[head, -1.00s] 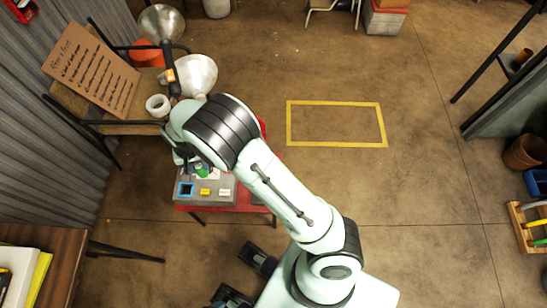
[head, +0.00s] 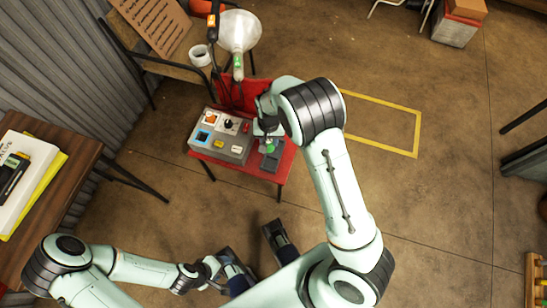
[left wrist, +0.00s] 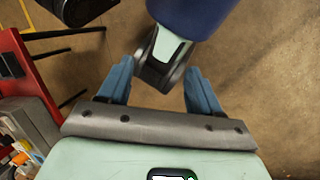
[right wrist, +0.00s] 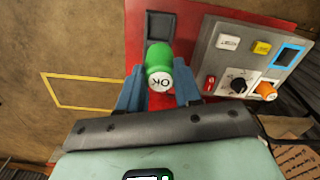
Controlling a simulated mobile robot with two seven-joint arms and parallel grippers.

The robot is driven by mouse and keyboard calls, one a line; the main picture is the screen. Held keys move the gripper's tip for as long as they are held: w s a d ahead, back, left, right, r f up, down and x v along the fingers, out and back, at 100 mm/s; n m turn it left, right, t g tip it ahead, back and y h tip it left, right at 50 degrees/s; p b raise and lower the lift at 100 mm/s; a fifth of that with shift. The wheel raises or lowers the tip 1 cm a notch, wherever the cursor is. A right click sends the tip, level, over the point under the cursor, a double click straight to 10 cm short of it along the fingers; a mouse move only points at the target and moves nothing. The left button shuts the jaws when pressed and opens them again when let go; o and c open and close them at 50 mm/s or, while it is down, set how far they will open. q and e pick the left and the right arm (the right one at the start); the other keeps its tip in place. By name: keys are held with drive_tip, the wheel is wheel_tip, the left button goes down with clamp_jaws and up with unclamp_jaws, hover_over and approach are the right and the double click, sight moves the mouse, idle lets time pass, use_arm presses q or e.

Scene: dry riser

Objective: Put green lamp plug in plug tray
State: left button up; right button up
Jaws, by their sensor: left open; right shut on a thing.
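The green lamp plug (right wrist: 158,60), a cylinder marked "OK" on its end, is between the fingers of my right gripper (right wrist: 158,88), which is shut on it. In the head view the plug (head: 269,148) shows just below the right gripper (head: 266,132). The plug tray (head: 271,160) is a small dark tray on the red table, right of the grey panel. In the right wrist view the tray (right wrist: 160,25) lies just beyond the plug, partly hidden by it. I cannot tell the plug's height above it. My left gripper (left wrist: 157,88) is open and empty, low near my base.
The grey panel (head: 231,151) has an orange lamp plug (head: 211,118), a black knob and a blue-framed square. A large metal lamp (head: 239,32) stands behind the red table (head: 284,176). A wooden desk (head: 62,182) is at left.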

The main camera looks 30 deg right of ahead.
wheel_tip(320, 180, down, 15)
drive_tip(key=b, duration=0.3)
use_arm(q)
drive_tip(key=shift+t+y, duration=0.3)
drive_tip(key=shift+t, duration=0.4)
drive_tip(key=w+f, duration=0.1)
drive_tip(key=w+a+f, duration=0.1)
drive_tip(key=w+f, duration=0.2)
drive_tip(key=shift+a+f, duration=0.1)
drive_tip(key=shift+a, duration=0.15)
use_arm(e)
drive_tip(key=shift+f, duration=0.35)
drive_tip(key=shift+f, duration=0.1)
drive_tip(key=shift+f+b, duration=0.1)
drive_tip(key=shift+b, duration=0.2)
drive_tip(key=o, duration=1)
use_arm(q)
drive_tip(key=shift+w+f, duration=0.1)
drive_tip(key=shift+w, duration=0.05)
use_arm(e)
drive_tip(key=shift+o, duration=0.2)
drive_tip(key=shift+r, duration=0.2)
